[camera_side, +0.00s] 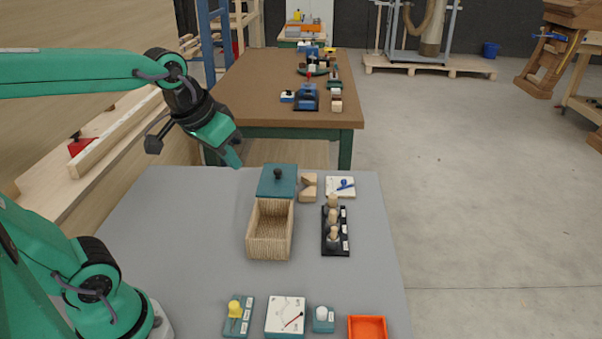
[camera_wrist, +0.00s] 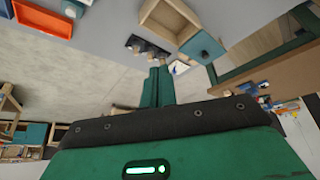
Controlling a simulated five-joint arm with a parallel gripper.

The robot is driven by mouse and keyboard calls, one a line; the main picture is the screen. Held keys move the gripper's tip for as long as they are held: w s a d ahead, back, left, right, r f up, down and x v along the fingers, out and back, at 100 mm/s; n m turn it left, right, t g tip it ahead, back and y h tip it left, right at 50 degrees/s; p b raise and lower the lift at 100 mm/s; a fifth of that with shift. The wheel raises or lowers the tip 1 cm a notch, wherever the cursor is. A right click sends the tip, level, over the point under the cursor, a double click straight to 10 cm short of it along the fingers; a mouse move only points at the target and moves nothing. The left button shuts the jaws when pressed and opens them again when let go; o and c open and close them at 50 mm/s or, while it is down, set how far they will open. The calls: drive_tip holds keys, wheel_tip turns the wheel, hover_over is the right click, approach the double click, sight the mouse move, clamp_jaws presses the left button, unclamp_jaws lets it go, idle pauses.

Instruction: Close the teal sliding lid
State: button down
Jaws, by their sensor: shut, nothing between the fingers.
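The teal sliding lid (camera_side: 264,187) with its black knob (camera_side: 278,174) sits at the far end of the wooden box (camera_side: 270,248). Most of the box is uncovered and its inside shows no contents. In the wrist view the lid (camera_wrist: 200,46) is at the upper right, with the box (camera_wrist: 182,36) beside it. My gripper (camera_side: 235,159) is shut and empty. It hangs in the air to the left of the lid and higher than it, apart from it. Its fingers (camera_wrist: 160,84) also show in the wrist view.
Right of the lid are a wooden block (camera_side: 308,188) and a white tile with a blue item (camera_side: 341,187). A black rack (camera_side: 335,243) with wooden pegs stands right of the box. Small fixtures and an orange tray (camera_side: 367,327) line the near edge. The grey tabletop left of the box is clear.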

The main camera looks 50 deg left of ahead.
drive_tip(key=w+a+n, duration=0.2)
drive_tip(key=w+a, duration=0.4)
drive_tip(key=w, duration=0.7)
drive_tip(key=n+g, duration=0.2)
hover_over(289, 165)
drive_tip(key=s+d, duration=0.2)
drive_tip(key=s, duration=0.2)
wheel_tip(289, 165, down, 8)
drive_tip(key=f, duration=0.1)
drive_tip(key=shift+s+r+y, duration=0.2)
drive_tip(key=shift+r+y, duration=0.05)
drive_tip(key=shift+y, duration=0.15)
drive_tip(key=x, duration=1)
drive_tip(key=shift+a, duration=0.25)
drive_tip(key=shift+s+d+r, duration=0.1)
drive_tip(key=shift+s+d, duration=0.35)
drive_tip(key=shift+s, duration=0.4)
drive_tip(key=shift+s+d, duration=0.45)
drive_tip(key=shift+s, duration=0.4)
